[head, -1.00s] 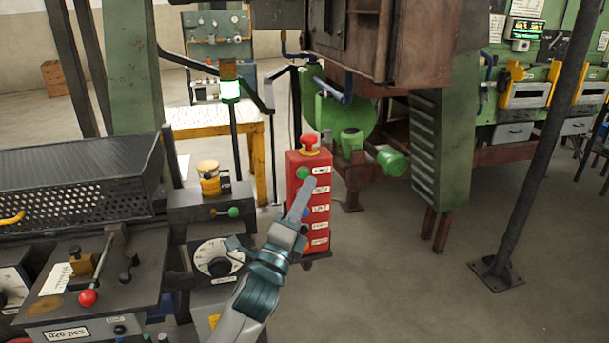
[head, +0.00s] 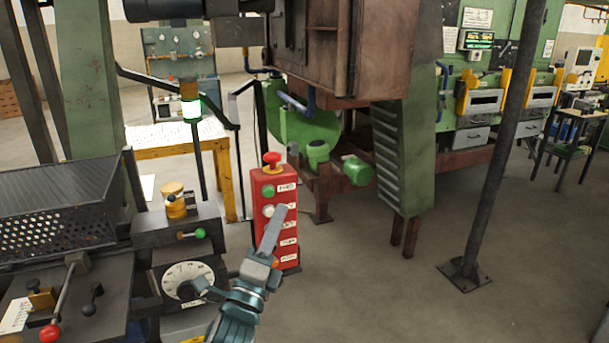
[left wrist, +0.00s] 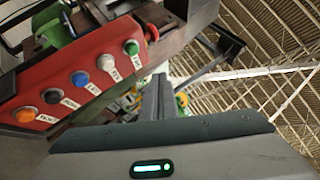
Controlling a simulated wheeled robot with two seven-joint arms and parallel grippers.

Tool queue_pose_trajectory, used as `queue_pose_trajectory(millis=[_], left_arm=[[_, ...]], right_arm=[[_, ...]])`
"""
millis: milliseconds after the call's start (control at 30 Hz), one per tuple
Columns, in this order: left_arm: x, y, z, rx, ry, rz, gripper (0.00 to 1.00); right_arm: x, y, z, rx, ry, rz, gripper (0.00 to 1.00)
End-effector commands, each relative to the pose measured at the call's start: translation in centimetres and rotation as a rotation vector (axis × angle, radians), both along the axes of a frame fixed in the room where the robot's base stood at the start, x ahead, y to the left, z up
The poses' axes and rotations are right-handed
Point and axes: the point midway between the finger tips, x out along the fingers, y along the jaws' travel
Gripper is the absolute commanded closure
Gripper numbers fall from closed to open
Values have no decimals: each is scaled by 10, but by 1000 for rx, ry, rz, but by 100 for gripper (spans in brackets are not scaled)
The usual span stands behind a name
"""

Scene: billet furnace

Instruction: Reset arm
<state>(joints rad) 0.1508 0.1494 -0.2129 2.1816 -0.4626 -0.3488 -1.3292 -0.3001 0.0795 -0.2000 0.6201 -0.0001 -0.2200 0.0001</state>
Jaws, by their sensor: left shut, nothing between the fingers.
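A red control box (head: 285,228) stands right of the dark machine, with a red mushroom button (head: 272,160) on top. Its front has a green button (head: 268,191), a white button (head: 268,211) and lower buttons partly hidden by my gripper. My left gripper (head: 279,211) is in front of the box, shut and empty, fingers pointing up. In the left wrist view its closed fingers (left wrist: 158,98) show beside the box, whose green (left wrist: 131,47), white, blue, black and orange (left wrist: 26,114) buttons run diagonally. Contact with the box cannot be told. My right gripper is not in view.
A dark machine with a dial (head: 188,284) and a red-knobbed lever (head: 50,332) fills the lower left. A furnace body on a green leg (head: 405,155) stands behind the box. A dark post (head: 495,150) rises at right. The floor (head: 390,290) between is clear.

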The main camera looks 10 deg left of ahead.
Motion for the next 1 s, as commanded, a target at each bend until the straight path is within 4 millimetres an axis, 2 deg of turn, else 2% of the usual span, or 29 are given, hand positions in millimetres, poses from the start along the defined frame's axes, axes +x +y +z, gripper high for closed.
queue_pose_trajectory(millis=[167, 267, 367, 467, 667, 800, 867, 1000], left_arm=[[5, 0, -14, -16, 28, -7, 100], [14, 0, -39, -45, 76, -20, 100], [25, 0, -80, -92, 152, -37, 100], [35, 1, -133, -159, 250, -54, 100], [41, 4, -259, -325, 472, -68, 100], [30, 7, -348, -448, 622, -57, 100], [22, 9, -385, -502, 682, -47, 100], [-5, 14, -469, -629, 819, -11, 100]], right_arm=[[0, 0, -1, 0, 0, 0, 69], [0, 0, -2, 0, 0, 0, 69], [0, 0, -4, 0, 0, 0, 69], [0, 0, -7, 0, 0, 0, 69], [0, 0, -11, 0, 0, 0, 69], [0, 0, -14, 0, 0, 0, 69], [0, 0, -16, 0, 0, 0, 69], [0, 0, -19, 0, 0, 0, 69]])
